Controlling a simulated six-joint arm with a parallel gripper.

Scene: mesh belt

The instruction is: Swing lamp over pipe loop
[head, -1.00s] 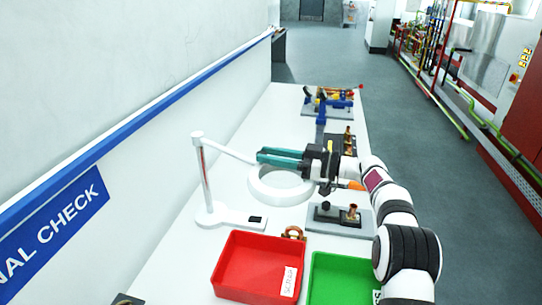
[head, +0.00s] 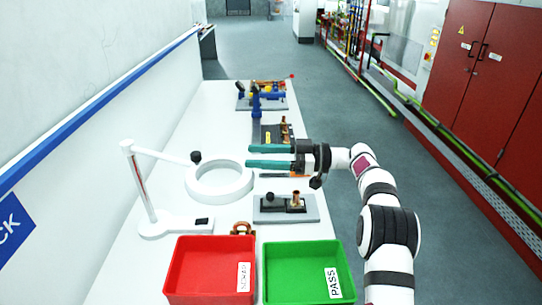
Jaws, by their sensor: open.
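The white lamp has an upright post on a flat base (head: 175,226), a thin arm and a round ring head (head: 220,198). A black knob (head: 196,157) stands where the arm meets the ring. My gripper (head: 248,156) is open and empty, its teal fingers pointing left. In the picture its fingertips lie right of the knob, by the ring's upper right edge; I cannot tell their height above it. A small copper loop (head: 243,228) lies behind the red tray, in front of the ring. I cannot tell whether it is the pipe loop.
A grey fixture (head: 270,215) with a short copper pipe (head: 296,200) stands right of the lamp. A red tray (head: 209,240) and a green PASS tray (head: 300,246) are at the front. Farther back are a dark rack (head: 270,133) and a blue clamp (head: 256,100). A wall runs along the left.

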